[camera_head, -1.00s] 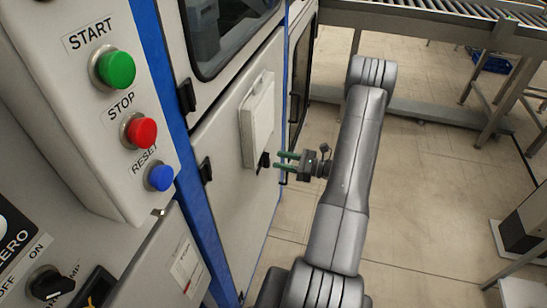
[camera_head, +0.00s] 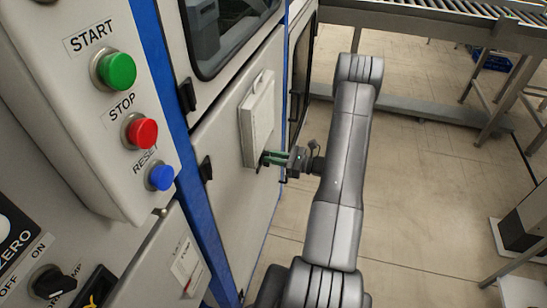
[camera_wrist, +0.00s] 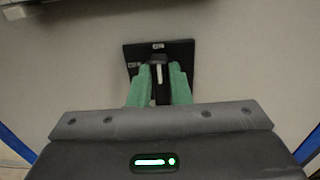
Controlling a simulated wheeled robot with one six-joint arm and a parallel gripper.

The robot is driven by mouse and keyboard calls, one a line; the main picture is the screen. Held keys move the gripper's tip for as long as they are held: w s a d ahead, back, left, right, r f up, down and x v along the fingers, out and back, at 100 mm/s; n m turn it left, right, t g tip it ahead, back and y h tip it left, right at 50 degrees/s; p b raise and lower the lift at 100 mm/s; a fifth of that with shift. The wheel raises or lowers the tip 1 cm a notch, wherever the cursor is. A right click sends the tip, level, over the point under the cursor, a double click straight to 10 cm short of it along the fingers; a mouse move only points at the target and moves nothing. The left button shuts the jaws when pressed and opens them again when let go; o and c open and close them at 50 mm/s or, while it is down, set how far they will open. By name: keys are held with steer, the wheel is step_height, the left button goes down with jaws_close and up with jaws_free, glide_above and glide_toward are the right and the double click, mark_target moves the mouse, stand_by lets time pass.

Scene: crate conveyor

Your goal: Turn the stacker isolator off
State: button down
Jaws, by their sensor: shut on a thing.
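The stacker isolator is a small black rotary switch (camera_wrist: 185,50) on the pale machine panel, below a light grey box. In the wrist view its square black plate carries small labels too blurred to read, one at the top and one at the left. Its black handle (camera_wrist: 159,60) with a white pointer line stands between the two green fingers. My gripper (camera_head: 266,157) is shut on the handle; it also shows in the wrist view (camera_wrist: 158,80). The white line points roughly upward in that view. In the head view the fingers hide most of the switch.
The light grey box (camera_head: 257,118) juts out just above the switch. A control box with START (camera_head: 116,71), STOP (camera_head: 141,131) and RESET (camera_head: 160,177) buttons stands at the left. A roller conveyor (camera_head: 440,20) crosses the back.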

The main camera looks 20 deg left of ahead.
steer(key=shift+f+n+b, duration=0.1)
steer(key=shift+n+b, duration=0.2)
steer(key=shift+b, duration=0.1)
steer(key=n+b, duration=0.4)
steer(key=b, duration=0.2)
steer(key=s+f+n+b, duration=0.1)
steer(key=n+b, duration=0.4)
steer(key=b, duration=0.2)
steer(key=n+b, duration=0.4)
steer(key=b, duration=0.3)
steer(key=shift+s+d+f, duration=0.1)
steer(key=shift+s+f, duration=0.2)
steer(key=n+b, duration=0.4)
steer(key=b, duration=0.1)
steer(key=c, duration=1.3)
jaws_free()
steer(key=shift+c, duration=0.2)
steer(key=shift+r, duration=0.1)
